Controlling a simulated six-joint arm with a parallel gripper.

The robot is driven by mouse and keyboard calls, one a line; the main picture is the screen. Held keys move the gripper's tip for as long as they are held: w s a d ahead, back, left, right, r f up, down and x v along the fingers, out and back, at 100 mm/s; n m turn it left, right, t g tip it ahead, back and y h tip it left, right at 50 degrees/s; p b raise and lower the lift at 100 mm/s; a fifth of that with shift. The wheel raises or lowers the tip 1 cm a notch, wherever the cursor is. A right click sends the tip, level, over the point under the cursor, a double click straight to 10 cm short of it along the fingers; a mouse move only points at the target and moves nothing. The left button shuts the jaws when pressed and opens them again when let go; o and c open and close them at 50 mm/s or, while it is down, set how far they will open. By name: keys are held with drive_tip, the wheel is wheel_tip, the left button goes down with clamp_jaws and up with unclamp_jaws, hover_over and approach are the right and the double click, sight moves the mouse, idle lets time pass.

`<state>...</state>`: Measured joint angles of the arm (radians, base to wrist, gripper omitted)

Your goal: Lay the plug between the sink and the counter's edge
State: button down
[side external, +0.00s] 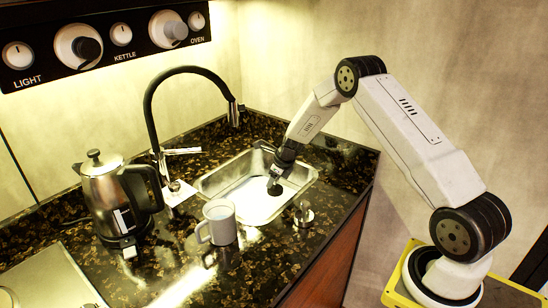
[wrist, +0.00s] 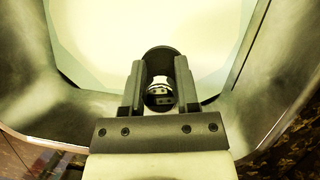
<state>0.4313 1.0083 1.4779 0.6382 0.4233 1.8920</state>
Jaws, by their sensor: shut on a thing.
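The plug is a small dark round piece with a shiny metal knob, seen between the fingers in the wrist view (wrist: 160,94). My gripper (wrist: 158,88) is shut on it. In the side external view my gripper (side external: 279,176) points down into the metal sink (side external: 212,182), over its right part, with the dark plug (side external: 275,189) at its tip. I cannot tell whether the plug touches the pale sink bottom. The dark speckled counter (side external: 335,180) runs around the sink, with a strip between the sink and its front edge.
A small metal fitting (side external: 303,214) stands on that front strip. A grey mug (side external: 219,222) is left of it, and a kettle (side external: 104,190) stands farther left. A black arched tap (side external: 152,115) rises behind the sink. The counter right of the fitting looks clear.

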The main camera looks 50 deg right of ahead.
wheel_tip(320, 180, up, 24)
drive_tip(key=s+d+r, duration=0.2)
drive_tip(key=s+d, duration=0.1)
drive_tip(key=s, duration=1.2)
drive_tip(key=s+a+f, duration=0.1)
drive_tip(key=s+a, duration=0.1)
drive_tip(key=s, duration=0.6)
drive_tip(key=s+a+f, duration=0.1)
drive_tip(key=s+a, duration=0.2)
drive_tip(key=s, duration=0.5)
drive_tip(key=shift+w+d+f, duration=0.15)
drive_tip(key=shift+f, duration=1.15)
drive_tip(key=shift+w+d+f, duration=0.1)
drive_tip(key=shift+f, duration=1.15)
drive_tip(key=shift+w, duration=0.1)
drive_tip(key=shift+w+d+f, duration=1.1)
drive_tip(key=shift+w+f, duration=0.45)
drive_tip(key=shift+w, duration=0.4)
drive_tip(key=shift+w+d+f, duration=1.05)
drive_tip(key=shift+w+f, duration=0.5)
drive_tip(key=shift+w, duration=0.4)
drive_tip(key=shift+w+d+f, duration=1.1)
drive_tip(key=shift+w+f, duration=0.45)
drive_tip(key=shift+w, duration=0.4)
